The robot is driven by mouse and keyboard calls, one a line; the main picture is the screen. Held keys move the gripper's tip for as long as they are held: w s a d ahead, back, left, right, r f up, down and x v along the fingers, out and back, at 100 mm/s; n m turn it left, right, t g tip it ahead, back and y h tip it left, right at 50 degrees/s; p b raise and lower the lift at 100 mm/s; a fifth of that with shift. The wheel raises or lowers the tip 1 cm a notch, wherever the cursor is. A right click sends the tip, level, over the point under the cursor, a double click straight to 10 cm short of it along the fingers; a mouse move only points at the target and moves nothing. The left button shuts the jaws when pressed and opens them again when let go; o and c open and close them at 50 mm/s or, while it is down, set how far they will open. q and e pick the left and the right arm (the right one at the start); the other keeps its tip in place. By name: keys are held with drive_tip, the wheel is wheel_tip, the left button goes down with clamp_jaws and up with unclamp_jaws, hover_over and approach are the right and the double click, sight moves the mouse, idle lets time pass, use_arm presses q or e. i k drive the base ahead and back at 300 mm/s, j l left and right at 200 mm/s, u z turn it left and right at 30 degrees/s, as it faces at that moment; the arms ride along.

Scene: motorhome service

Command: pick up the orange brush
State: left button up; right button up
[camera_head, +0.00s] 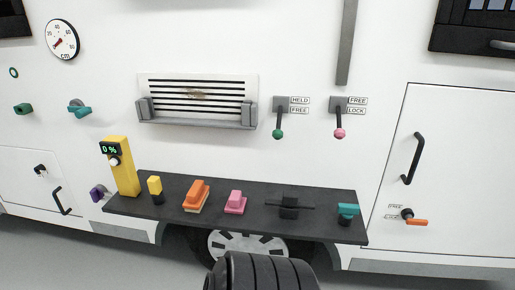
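The orange brush (196,195) has an orange body over a pale bristle base. It lies on the dark shelf (258,228) on the motorhome's side, left of the shelf's middle. It is in plain view and nothing touches it from above. Neither my left nor my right gripper is in view.
On the shelf, a yellow display box (122,172) and a yellow-and-black item (155,189) stand left of the brush. A pink block (236,202), a black item (289,207) and a teal item (347,213) are to its right. A vent (197,98) is above.

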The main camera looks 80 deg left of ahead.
sight(197, 195)
drive_tip(key=u, duration=3.2)
